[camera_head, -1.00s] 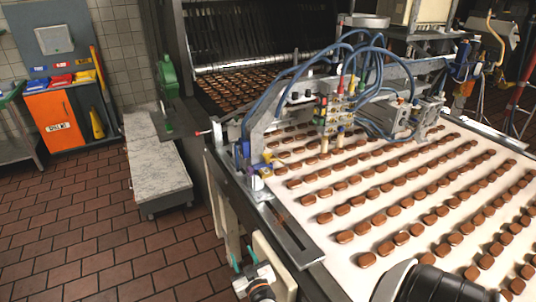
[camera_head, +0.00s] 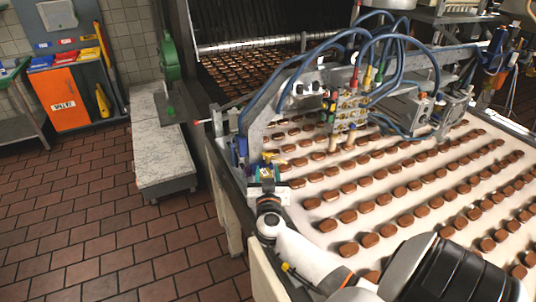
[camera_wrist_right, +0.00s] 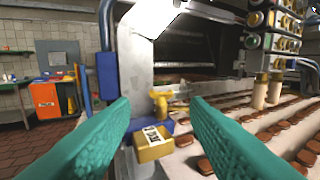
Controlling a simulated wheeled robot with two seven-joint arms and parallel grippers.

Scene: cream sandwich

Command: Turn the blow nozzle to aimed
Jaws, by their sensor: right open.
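My right gripper (camera_head: 266,174) is at the near left end of the metal frame over the belt. In the right wrist view its two teal fingers (camera_wrist_right: 160,102) are wide apart with nothing gripped. Between and beyond them is a small yellow fitting (camera_wrist_right: 161,103), which looks like the blow nozzle, though I cannot be sure. It also shows in the head view (camera_head: 271,156), just past the gripper. A yellow block with a label (camera_wrist_right: 152,142) sits below it on a blue part. I cannot tell the nozzle's exact aim. My left gripper is not in view.
The metal frame (camera_wrist_right: 135,65) rises close beside the left finger, with a blue part (camera_wrist_right: 107,75) on it. Rows of brown sandwiches (camera_head: 405,190) lie on the white belt to the right. Blue hoses (camera_head: 300,62) arch above. Open tiled floor (camera_head: 120,240) lies left.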

